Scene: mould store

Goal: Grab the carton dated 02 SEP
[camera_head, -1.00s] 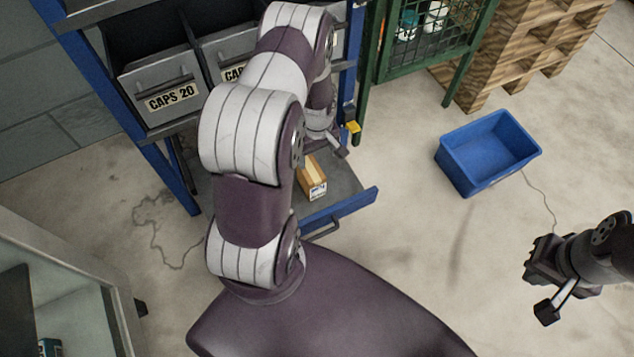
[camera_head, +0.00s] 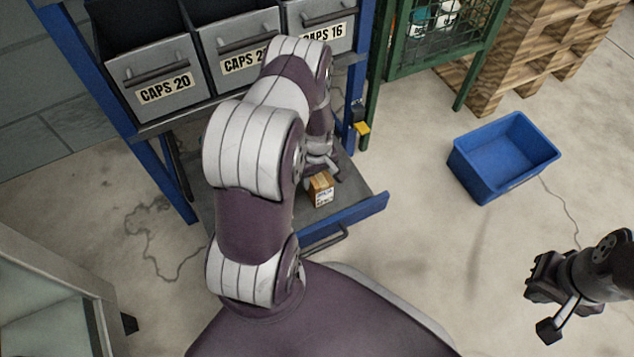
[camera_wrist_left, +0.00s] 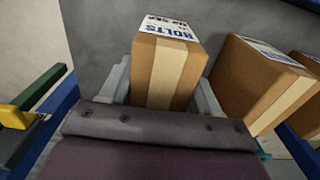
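A brown carton (camera_wrist_left: 165,72) with a pale tape strip stands between the fingers of my left gripper (camera_wrist_left: 163,92) in the left wrist view. Its white label reads BOLTS upside down; the other line is too small to read surely. The fingers flank the carton, with no clear grip on it. In the head view the carton (camera_head: 322,192) is on the pulled-out blue-fronted shelf, and my left gripper (camera_head: 322,166) is at its far end, partly hidden by my arm. My right gripper (camera_head: 546,297) is far right over bare floor, its opening unclear.
Two more labelled cartons (camera_wrist_left: 262,82) (camera_wrist_left: 307,66) stand close on the right in the left wrist view. Grey CAPS bins (camera_head: 155,80) are above the shelf (camera_head: 352,222). A blue crate (camera_head: 500,158) stands on open floor at right, near a green cage (camera_head: 440,40).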

